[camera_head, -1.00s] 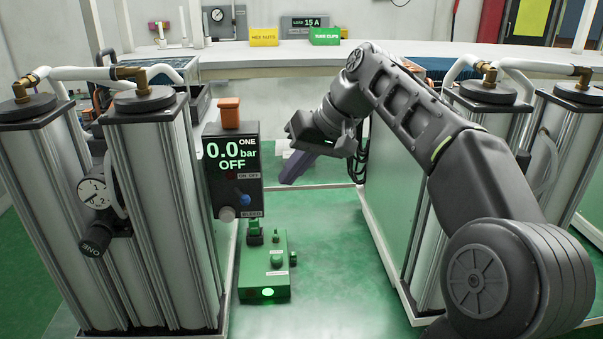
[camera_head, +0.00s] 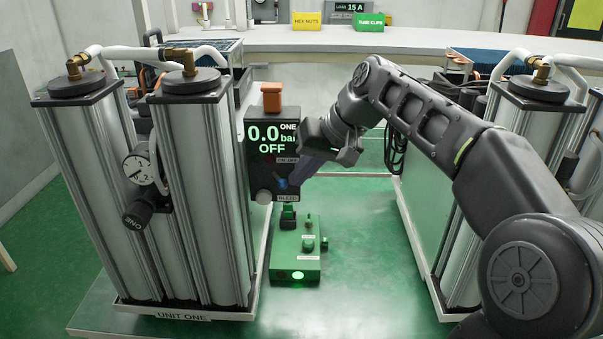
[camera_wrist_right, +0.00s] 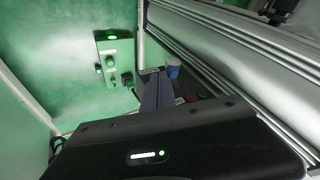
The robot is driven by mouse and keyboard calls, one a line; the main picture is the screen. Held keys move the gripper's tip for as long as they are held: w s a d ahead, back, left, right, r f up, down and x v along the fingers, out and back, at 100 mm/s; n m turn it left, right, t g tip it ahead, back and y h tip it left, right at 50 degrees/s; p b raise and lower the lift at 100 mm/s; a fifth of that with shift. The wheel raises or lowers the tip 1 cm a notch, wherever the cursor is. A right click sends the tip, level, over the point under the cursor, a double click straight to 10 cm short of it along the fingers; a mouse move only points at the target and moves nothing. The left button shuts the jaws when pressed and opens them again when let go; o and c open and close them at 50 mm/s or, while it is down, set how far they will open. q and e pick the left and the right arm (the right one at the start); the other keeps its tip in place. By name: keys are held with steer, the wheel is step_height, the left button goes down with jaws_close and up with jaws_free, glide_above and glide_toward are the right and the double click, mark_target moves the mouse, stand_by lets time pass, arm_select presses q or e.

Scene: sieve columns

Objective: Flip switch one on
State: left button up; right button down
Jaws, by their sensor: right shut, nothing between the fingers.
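The unit one control panel (camera_head: 258,140) is a dark upright box that reads "0.0 bar", "ONE" and "OFF". Below the readout are an ON/OFF label with a small dark red part (camera_head: 268,160), a blue knob (camera_head: 281,183) and a grey knob (camera_head: 263,197). My right gripper (camera_head: 294,181) is shut and empty, its purple-grey fingers slanting down across the panel's right edge beside the blue knob. In the right wrist view, the fingers (camera_wrist_right: 156,88) point toward the blue knob (camera_wrist_right: 173,71). I cannot tell whether they touch. The switch lever is not clear. My left gripper is not in view.
Metal columns (camera_head: 196,190) with a gauge (camera_head: 139,169) stand left of the panel. A green box (camera_head: 297,265) with a lit green lamp sits below it, also in the right wrist view (camera_wrist_right: 117,62). More columns (camera_head: 535,130) stand right. Green floor lies between.

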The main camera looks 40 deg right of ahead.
mark_target(279, 184)
steer(key=shift+s+a+m+h, duration=0.1)
steer(key=shift+a+m+h, duration=0.25)
steer(key=shift+m, duration=0.25)
steer(key=a+m+h+b, duration=0.1)
steer(key=a+m+h, duration=0.1)
steer(key=m, duration=0.1)
steer(key=shift+a+t, duration=0.2)
steer(key=shift+t, duration=0.1)
steer(key=shift+w+a, duration=0.15)
steer(key=shift+a, duration=0.4)
steer(key=shift+w+a, duration=0.15)
steer(key=shift+a, duration=0.4)
steer(key=shift+d, duration=0.15)
steer(key=shift+w+d, duration=0.25)
steer(key=shift+d, duration=0.4)
steer(key=shift+s, duration=0.1)
